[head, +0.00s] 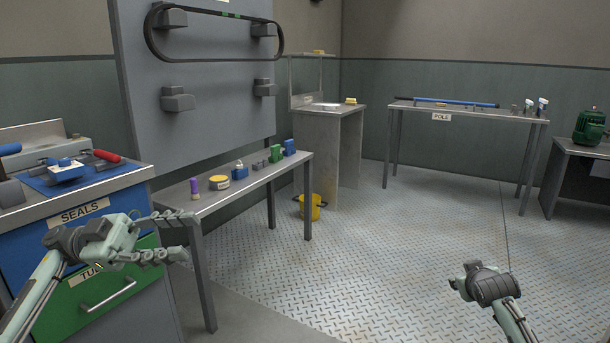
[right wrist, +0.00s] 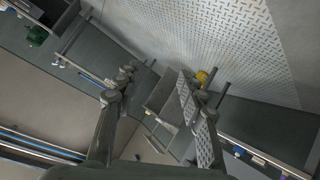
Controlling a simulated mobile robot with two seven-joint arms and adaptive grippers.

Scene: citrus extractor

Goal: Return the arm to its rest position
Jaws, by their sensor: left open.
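My left gripper (head: 184,235) is at the lower left of the head view, in front of the blue and green drawer cabinet. Its fingers are spread apart with nothing between them. My right arm's wrist (head: 483,283) shows at the lower right of the head view, over the floor; its fingers cannot be made out there. In the right wrist view my right gripper (right wrist: 155,85) has its two fingers well apart and nothing between them.
A cabinet with a SEALS label (head: 85,212) stands close behind my left gripper. A narrow table (head: 205,208) holds several small items. A yellow bucket (head: 312,208) stands on the floor. A bench (head: 470,113) bears a long blue pole. The middle floor (head: 400,250) is clear.

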